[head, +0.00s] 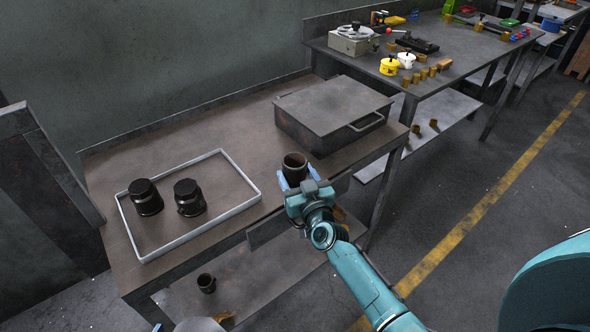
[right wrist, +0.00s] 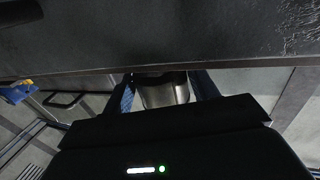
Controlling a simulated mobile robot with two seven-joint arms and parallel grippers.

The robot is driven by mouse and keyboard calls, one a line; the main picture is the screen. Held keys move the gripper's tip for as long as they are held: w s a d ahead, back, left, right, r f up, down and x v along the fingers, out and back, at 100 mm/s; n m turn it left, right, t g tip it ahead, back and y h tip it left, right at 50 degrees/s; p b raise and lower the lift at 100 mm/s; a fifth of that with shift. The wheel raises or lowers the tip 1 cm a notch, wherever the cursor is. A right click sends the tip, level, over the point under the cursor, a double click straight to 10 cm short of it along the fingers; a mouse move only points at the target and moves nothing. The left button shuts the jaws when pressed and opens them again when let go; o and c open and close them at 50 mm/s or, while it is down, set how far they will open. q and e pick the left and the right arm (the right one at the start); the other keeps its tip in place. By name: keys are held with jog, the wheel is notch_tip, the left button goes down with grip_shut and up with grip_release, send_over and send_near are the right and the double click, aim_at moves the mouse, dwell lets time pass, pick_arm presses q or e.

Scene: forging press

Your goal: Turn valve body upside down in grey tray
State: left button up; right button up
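A dark, cup-like valve body (head: 294,162) is at the front edge of the bench, with its hollow round mouth facing up. My right gripper (head: 298,181) has its blue fingers on either side of it and appears shut on it. In the right wrist view the metallic valve body (right wrist: 165,90) sits between the two fingers. Its underside is hidden, so I cannot tell whether it touches the bench. The grey tray (head: 236,208) lies on the bench to the left. Two dark valve bodies (head: 146,197) (head: 188,197) stand at its left side, closed ends up.
A lidded metal box (head: 333,105) with a handle stands behind and right of the held body. The tray's right half is empty. A dark cup-like part (head: 206,283) is on the lower shelf. A second bench (head: 455,50) with small parts stands beyond.

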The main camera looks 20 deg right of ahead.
aim_at(299, 168)
jog(key=c, duration=0.5)
jog(key=shift+r, duration=0.15)
jog(key=shift+c, duration=0.4)
jog(key=shift+r+p, duration=0.55)
jog(key=shift+p, duration=0.05)
jog(key=shift+r+p, duration=0.35)
jog(key=shift+p, duration=0.05)
notch_tip(299, 168, up, 2)
jog(key=shift+p, duration=1)
notch_tip(299, 168, up, 4)
jog(key=p, duration=0.4)
jog(key=shift+f, duration=0.1)
pick_arm(q)
jog(key=a+r, duration=0.1)
jog(key=s+a+r+g+y, duration=0.1)
jog(key=shift+a+n+y, duration=0.3)
jog(key=shift+a, duration=0.05)
pick_arm(e)
jog(key=shift+r, duration=0.2)
pick_arm(q)
jog(key=shift+f, duration=0.1)
